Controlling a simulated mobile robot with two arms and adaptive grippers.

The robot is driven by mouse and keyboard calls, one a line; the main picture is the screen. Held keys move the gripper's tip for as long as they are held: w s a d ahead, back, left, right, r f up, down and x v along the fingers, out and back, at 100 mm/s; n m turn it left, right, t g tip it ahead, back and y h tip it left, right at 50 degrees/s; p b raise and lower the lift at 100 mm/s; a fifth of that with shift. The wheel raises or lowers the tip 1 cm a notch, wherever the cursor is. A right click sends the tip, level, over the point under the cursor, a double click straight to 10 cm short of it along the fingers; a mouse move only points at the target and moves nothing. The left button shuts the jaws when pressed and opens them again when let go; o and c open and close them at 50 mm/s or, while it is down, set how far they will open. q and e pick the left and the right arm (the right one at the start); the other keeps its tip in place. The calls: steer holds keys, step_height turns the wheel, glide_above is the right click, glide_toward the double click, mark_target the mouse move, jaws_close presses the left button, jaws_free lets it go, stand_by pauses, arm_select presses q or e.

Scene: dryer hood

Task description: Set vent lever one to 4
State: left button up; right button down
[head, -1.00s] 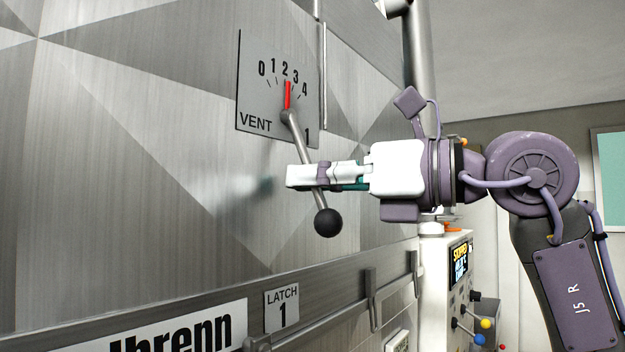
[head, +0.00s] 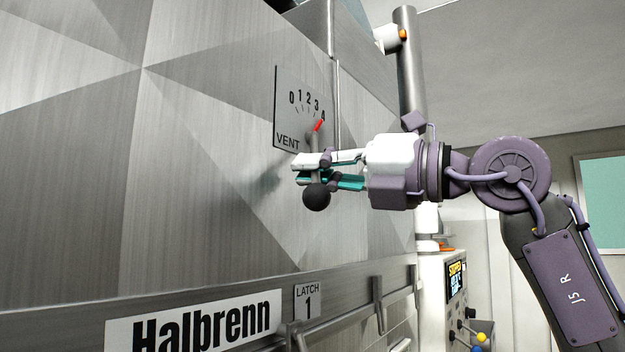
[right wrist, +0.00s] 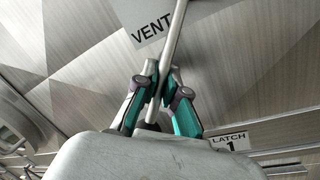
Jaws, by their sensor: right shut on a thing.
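The vent plate (head: 288,112) is a grey panel on the hood wall, marked 0 to 4. Its red pointer (head: 319,126) leans right and points at the 4. The lever's rod hangs below the pointer and ends in a black ball (head: 316,197). My right gripper (head: 308,170) is shut on the lever's rod, just above the ball. My left gripper is not in view.
A rail with hooks (head: 378,300) runs below, near the "LATCH 1" label (head: 308,301) and the Halbrenn sign (head: 195,325). A control panel (head: 457,285) with coloured knobs stands at the right. A vertical pipe (head: 411,80) rises behind my right arm.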

steer(key=shift+s+r+m, duration=0.1)
steer(key=shift+r+m, duration=0.15)
steer(key=shift+m, duration=0.05)
steer(key=c, duration=1.2)
jaws_free()
steer(key=shift+f, duration=0.1)
steer(key=shift+d, duration=0.1)
steer(key=v, duration=1.1)
steer(key=shift+s+d+f, duration=0.1)
steer(key=shift+s+d, duration=0.15)
steer(key=shift+d, duration=0.05)
